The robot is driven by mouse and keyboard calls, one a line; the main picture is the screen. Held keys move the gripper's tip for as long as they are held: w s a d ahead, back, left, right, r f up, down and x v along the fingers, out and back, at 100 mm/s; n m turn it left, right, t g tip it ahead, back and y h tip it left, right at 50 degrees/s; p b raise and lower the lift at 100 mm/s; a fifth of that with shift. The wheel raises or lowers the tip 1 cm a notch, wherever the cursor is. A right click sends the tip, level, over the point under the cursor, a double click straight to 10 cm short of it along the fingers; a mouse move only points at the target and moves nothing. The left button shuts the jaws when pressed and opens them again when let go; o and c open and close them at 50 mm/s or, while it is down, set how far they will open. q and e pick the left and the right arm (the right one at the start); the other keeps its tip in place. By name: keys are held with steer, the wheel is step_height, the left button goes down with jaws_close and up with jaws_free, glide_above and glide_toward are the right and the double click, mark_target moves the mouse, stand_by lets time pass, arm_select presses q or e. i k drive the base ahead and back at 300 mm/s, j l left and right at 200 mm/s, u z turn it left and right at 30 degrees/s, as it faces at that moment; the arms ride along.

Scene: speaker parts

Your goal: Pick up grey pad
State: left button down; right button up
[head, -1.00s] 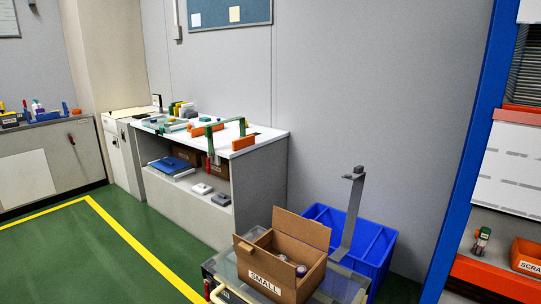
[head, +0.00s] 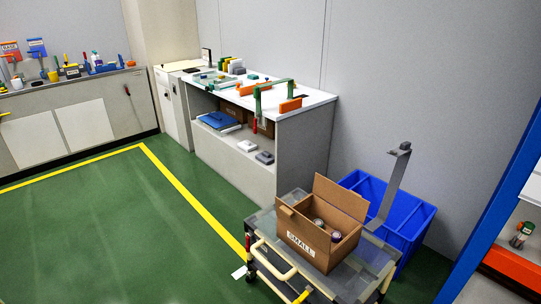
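Two small grey blocks lie on the low shelf of the white-topped workbench (head: 245,193). One is lighter (head: 247,146), and the other is darker grey (head: 265,158) and lies to its right, nearer the front. Either could be the grey pad; at this distance I cannot tell which. Neither of my grippers shows in the head view.
A cart (head: 345,284) with an open cardboard box (head: 300,241) marked SMALL stands at the front right. Behind it are a blue bin (head: 408,250) and a grey upright post (head: 391,190). Green floor (head: 100,225) before the bench is clear.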

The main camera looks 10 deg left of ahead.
mark_target(265, 157)
steer(key=i+j+u, duration=0.9)
steer(key=i+u, duration=0.2)
steer(key=i, duration=0.15)
steer(key=i+u, duration=0.4)
steer(key=i+j+z, duration=0.1)
steer(key=i, duration=0.5)
steer(key=i+j+z, duration=0.15)
steer(key=i, duration=0.45)
steer(key=i+j+z, duration=0.1)
steer(key=i, duration=0.5)
